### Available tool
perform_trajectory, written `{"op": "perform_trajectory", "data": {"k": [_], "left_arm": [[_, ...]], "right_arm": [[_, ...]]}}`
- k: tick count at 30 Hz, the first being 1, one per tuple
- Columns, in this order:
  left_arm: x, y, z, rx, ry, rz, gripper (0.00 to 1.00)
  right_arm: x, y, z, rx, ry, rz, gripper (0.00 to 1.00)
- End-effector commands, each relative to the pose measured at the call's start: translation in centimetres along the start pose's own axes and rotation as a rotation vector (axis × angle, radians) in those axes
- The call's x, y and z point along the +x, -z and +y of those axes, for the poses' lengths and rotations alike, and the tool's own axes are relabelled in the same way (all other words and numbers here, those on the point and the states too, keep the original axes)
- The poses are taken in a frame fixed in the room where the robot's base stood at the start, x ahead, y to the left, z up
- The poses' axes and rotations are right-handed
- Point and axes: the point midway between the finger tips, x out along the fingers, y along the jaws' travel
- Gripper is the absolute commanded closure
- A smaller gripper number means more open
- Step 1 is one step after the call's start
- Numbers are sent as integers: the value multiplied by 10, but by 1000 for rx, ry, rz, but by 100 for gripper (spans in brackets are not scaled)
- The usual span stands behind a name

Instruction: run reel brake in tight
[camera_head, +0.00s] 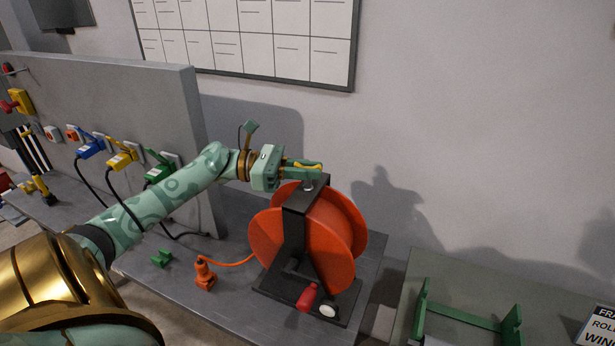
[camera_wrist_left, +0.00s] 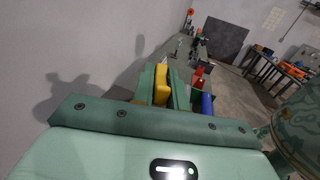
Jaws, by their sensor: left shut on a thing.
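The orange reel (camera_head: 330,240) stands in a black frame (camera_head: 296,225) on the grey bench. The yellow brake knob (camera_head: 313,165) is at the top of the frame, above a short metal screw (camera_head: 309,184). My left gripper (camera_head: 304,167) reaches in from the left and is shut on the yellow knob. The knob also shows between the green fingers in the left wrist view (camera_wrist_left: 161,85). The fingers partly hide the knob, so how far the screw is in cannot be told. My right gripper is out of view.
A red crank handle (camera_head: 307,297) juts from the reel's front. An orange plug (camera_head: 205,274) on a cord and a green clip (camera_head: 161,258) lie on the bench. A grey panel (camera_head: 120,100) with coloured plugs stands left. A green rack (camera_head: 460,318) is at the right.

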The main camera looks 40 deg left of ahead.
Motion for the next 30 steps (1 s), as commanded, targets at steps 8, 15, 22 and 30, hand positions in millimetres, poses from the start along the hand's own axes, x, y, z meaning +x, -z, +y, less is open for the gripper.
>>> {"op": "perform_trajectory", "data": {"k": [8,15,22,30], "left_arm": [[1,-4,1,2,183,-10,100],[1,-4,0,2,275,-8,100],[0,-3,0,0,305,-5,100],[0,-2,0,1,307,-5,100]], "right_arm": [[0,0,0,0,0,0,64],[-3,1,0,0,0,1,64],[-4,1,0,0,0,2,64],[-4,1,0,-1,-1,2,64]]}}
